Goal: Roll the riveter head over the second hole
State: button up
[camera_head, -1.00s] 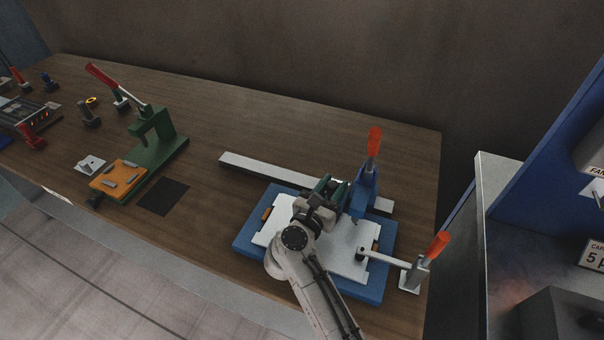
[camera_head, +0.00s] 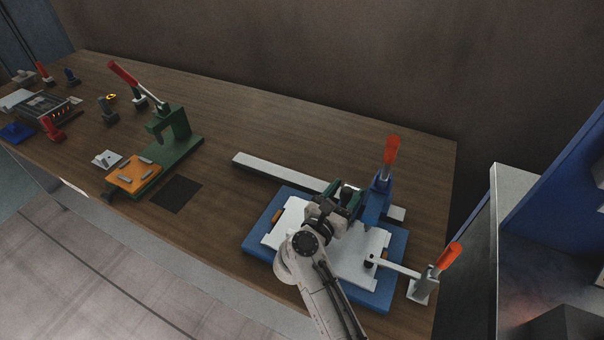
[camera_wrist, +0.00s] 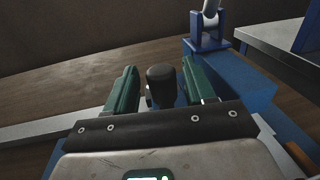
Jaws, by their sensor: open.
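The blue riveter head (camera_head: 376,198), with an orange-red lever (camera_head: 391,150), stands upright on the long pale rail (camera_head: 275,172). It overhangs the white plate (camera_head: 350,262) on the blue base (camera_head: 265,232). My gripper (camera_head: 347,195) is just left of the head. In the wrist view my gripper (camera_wrist: 160,88) has its green fingers apart, with a black knob (camera_wrist: 160,80) between them. I see a gap beside the knob, so it does not look clamped. The head's blue body (camera_wrist: 240,75) shows on the right there. I cannot make out the holes in the plate.
A clamp with an orange handle (camera_head: 447,257) stands at the plate's right side. A green press (camera_head: 172,140) with an orange fixture (camera_head: 133,172) and a black mat (camera_head: 177,193) are to the left. A blue panel and grey cabinet stand at the right. Bare table lies behind the rail.

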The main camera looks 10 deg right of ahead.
jog(key=shift+v, duration=3.45)
